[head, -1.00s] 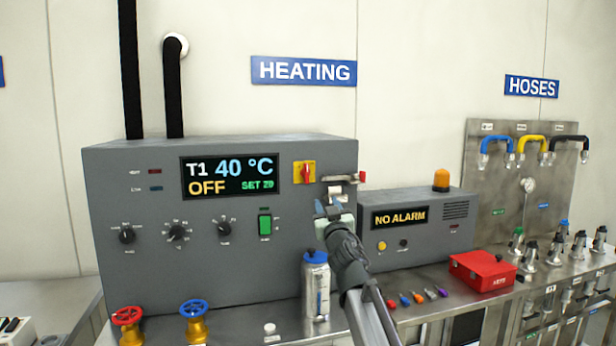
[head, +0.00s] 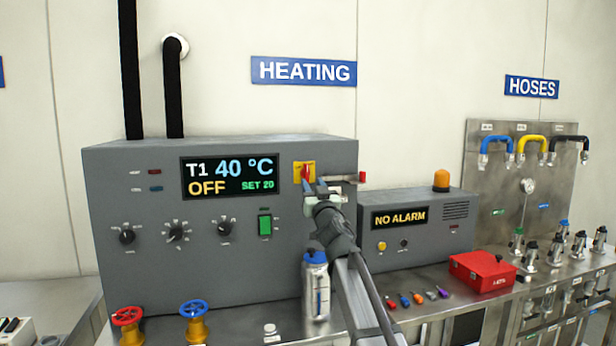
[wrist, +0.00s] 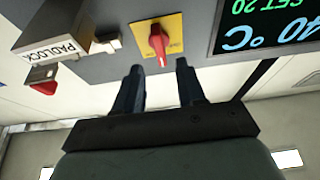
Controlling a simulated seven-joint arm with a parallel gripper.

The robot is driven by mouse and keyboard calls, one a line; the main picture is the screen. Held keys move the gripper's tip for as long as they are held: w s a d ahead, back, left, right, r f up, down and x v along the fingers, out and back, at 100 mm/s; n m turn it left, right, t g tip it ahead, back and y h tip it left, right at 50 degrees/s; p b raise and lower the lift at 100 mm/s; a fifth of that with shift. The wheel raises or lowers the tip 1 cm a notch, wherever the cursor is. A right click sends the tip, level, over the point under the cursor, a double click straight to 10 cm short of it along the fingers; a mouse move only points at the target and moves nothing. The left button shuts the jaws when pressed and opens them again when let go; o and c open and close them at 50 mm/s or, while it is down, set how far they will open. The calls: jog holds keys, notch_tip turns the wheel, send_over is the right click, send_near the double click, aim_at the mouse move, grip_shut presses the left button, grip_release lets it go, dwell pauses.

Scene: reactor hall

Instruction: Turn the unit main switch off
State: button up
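The unit main switch is a red rotary handle (wrist: 158,42) on a yellow plate (wrist: 172,24), on the grey heating unit (head: 150,260). In the head view the red handle (head: 306,172) shows just above my fingertips, pointing roughly up and down. My gripper (head: 316,188) is below and slightly right of it. In the wrist view my gripper (wrist: 160,68) is open, with the red handle ahead between the two dark fingers, not clearly touched by either. The unit's display (head: 230,177) reads T1 40 °C, OFF, SET 20.
A padlock bracket (wrist: 50,52) with a red-tipped part sits beside the switch. A green rocker switch (head: 265,226) and several knobs are on the panel. An alarm box (head: 410,240) is at the right.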

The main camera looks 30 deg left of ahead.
aim_at(307, 174)
jog(key=x, duration=0.6)
jog(key=shift+c, duration=0.3)
grip_shut()
